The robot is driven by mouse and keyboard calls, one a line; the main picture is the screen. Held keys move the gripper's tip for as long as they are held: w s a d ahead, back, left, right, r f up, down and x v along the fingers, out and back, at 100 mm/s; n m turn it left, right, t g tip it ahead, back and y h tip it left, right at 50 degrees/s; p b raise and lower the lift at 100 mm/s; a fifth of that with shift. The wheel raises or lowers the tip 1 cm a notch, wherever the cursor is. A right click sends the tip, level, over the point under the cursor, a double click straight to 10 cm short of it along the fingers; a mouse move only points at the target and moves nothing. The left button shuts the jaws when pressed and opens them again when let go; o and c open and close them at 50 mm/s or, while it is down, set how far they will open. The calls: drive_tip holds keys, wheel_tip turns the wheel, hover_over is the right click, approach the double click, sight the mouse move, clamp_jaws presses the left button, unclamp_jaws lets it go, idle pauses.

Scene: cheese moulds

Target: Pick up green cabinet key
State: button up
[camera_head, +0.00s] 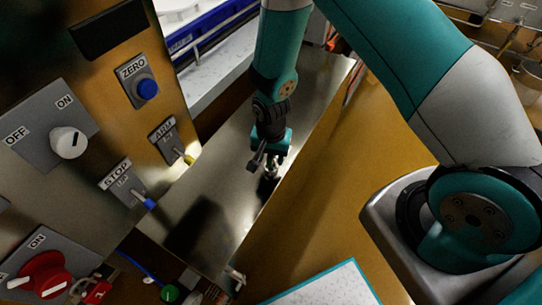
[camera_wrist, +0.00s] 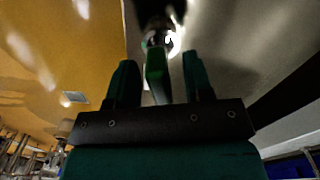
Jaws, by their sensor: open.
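In the wrist view, a green key-like piece (camera_wrist: 157,76) stands between the two fingers of my gripper (camera_wrist: 159,66). Its far end meets a shiny round metal part (camera_wrist: 160,40), which looks like a lock. My gripper is open, with a finger on each side of the green piece and visible gaps between. In the head view, my gripper (camera_head: 268,165) points down at a metal surface (camera_head: 312,100), near a small shiny fitting (camera_head: 271,172). The green piece is too hidden there to make out clearly.
A control panel (camera_head: 105,75) with knobs and toggle switches stands at the left. A red knob (camera_head: 40,280), a red padlock-like piece (camera_head: 97,291) and a small round green part (camera_head: 170,293) are at the lower left. A yellow-brown surface (camera_head: 320,210) lies right of the metal.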

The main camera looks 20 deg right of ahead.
drive_tip(key=shift+f, duration=0.2)
clamp_jaws()
drive_tip(key=shift+r, duration=0.15)
